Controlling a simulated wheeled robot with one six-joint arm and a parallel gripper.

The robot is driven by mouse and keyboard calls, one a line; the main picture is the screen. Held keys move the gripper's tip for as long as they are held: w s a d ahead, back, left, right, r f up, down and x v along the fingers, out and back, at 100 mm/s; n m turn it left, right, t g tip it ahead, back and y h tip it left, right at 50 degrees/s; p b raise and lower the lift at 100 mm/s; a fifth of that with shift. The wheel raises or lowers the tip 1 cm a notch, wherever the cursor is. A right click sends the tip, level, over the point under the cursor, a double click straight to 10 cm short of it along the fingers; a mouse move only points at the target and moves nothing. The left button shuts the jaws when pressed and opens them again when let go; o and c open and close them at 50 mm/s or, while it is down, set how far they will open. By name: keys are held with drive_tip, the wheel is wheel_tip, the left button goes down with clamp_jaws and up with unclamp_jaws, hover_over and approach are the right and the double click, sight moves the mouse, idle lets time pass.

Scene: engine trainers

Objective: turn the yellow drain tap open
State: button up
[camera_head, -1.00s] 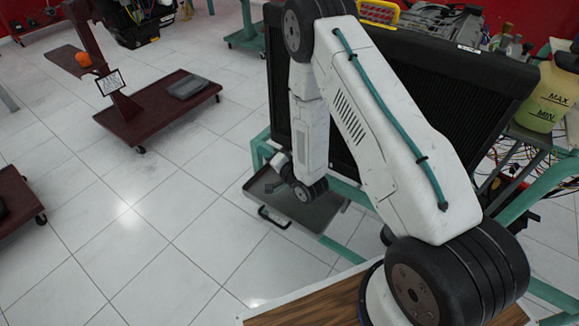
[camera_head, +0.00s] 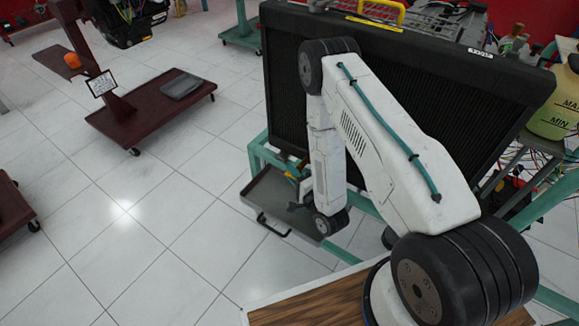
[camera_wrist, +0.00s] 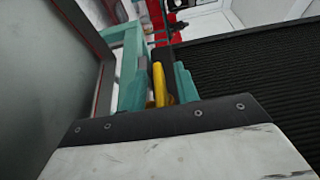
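The yellow drain tap (camera_wrist: 158,85) shows in the wrist view as a small upright yellow piece, just beyond the dark edge of my wrist. Dark and teal parts stand close on both sides of it. Its lower end is hidden behind that edge. In the head view a small yellowish spot (camera_head: 292,173) shows by the radiator's lower left corner, above the tray. My gripper (camera_head: 297,204) is low beside that corner, over the grey tray. Its fingers are too small and partly hidden, so I cannot tell whether they touch the tap or how far apart they are.
The large black radiator (camera_head: 390,85) stands in a teal frame (camera_head: 258,155) right behind my arm. The grey drip tray (camera_head: 262,200) sits low on the frame. A dark red trolley (camera_head: 110,122) stands at the left. The tiled floor between is clear.

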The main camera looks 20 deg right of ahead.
drive_tip(key=shift+w+a, duration=0.25)
drive_tip(key=shift+w, duration=0.4)
drive_tip(key=shift+d, duration=0.2)
clamp_jaws()
drive_tip(key=g, duration=0.1)
drive_tip(key=n+g+h, duration=0.1)
drive_tip(key=g, duration=0.1)
drive_tip(key=shift+f+g, duration=0.2)
drive_tip(key=shift+g, duration=0.1)
drive_tip(key=n+g+h, duration=0.1)
drive_tip(key=g, duration=0.1)
drive_tip(key=g+h, duration=0.1)
drive_tip(key=g, duration=0.1)
drive_tip(key=shift+s+f+n+h, duration=0.2)
drive_tip(key=shift+f+n+h, duration=0.1)
drive_tip(key=shift+f+n, duration=0.1)
drive_tip(key=g+h, duration=0.1)
drive_tip(key=g, duration=0.1)
drive_tip(key=g+h, duration=0.1)
drive_tip(key=shift+s+d+f+n+g, duration=0.15)
drive_tip(key=shift+s+d+n+g, duration=0.05)
drive_tip(key=shift+n+g, duration=0.2)
drive_tip(key=shift+s+d+f+n+g+h, duration=0.1)
drive_tip(key=shift+n+g+h, duration=0.1)
drive_tip(key=shift+g+h, duration=0.4)
drive_tip(key=shift+s+n+g+h, duration=0.1)
drive_tip(key=shift+n+g+h, duration=0.1)
drive_tip(key=shift+g+h, duration=0.35)
drive_tip(key=shift+s+d+g, duration=0.1)
drive_tip(key=shift+g, duration=0.45)
